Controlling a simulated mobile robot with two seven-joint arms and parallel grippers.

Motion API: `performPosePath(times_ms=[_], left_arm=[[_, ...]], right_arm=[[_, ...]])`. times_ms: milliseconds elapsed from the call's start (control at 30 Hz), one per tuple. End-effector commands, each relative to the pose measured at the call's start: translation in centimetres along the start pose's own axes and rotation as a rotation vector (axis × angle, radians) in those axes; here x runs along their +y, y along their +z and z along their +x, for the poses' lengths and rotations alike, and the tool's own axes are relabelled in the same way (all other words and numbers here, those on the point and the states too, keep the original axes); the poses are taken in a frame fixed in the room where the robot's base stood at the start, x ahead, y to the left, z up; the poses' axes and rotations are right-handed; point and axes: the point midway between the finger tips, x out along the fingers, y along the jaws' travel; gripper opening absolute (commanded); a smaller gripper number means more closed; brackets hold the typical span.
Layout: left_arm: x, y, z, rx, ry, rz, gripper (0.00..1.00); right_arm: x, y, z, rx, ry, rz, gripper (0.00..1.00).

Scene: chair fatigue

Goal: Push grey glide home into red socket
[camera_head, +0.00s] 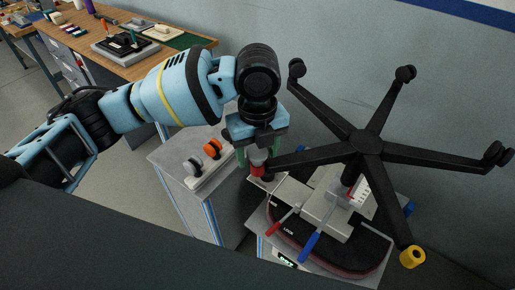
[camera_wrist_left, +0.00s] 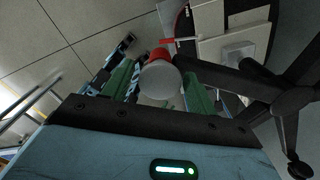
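The grey glide (camera_head: 258,156) stands at the end of the chair base's left leg, on the red socket (camera_head: 256,170). In the left wrist view the glide (camera_wrist_left: 161,82) shows its round pale end, with the red socket (camera_wrist_left: 157,54) just beyond it. My left gripper (camera_head: 260,158) points down over them, its green fingers on either side of the glide. The fingers look spread, with a narrow gap beside the glide; contact is hard to judge. How deep the glide sits in the socket is hidden. My right gripper is not in view.
The black five-legged chair base (camera_head: 366,142) stands on a fixture (camera_head: 330,235) with red and blue handles. A yellow socket (camera_head: 412,257) is on its front leg. A rack (camera_head: 207,170) with orange and grey glides lies to the left. A wooden workbench (camera_head: 150,65) is behind.

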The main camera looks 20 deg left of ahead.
Motion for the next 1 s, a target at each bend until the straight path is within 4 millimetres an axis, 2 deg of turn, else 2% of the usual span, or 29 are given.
performPosePath(times_ms=[67, 400, 800, 1000], left_arm=[[0.0, 0.0, 0.0, 0.000, 0.000, 0.000, 0.68], [0.0, 0.0, -0.2, 0.000, -0.001, 0.000, 0.68], [-0.1, 0.0, -6.1, -0.001, -0.003, -0.001, 0.68], [0.0, 0.0, -7.7, -0.001, -0.001, 0.001, 0.68]], right_arm=[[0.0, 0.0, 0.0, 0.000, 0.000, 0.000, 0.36], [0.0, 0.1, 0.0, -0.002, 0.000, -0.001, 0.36], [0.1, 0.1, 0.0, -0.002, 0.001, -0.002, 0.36], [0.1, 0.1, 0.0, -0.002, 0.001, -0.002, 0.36]])
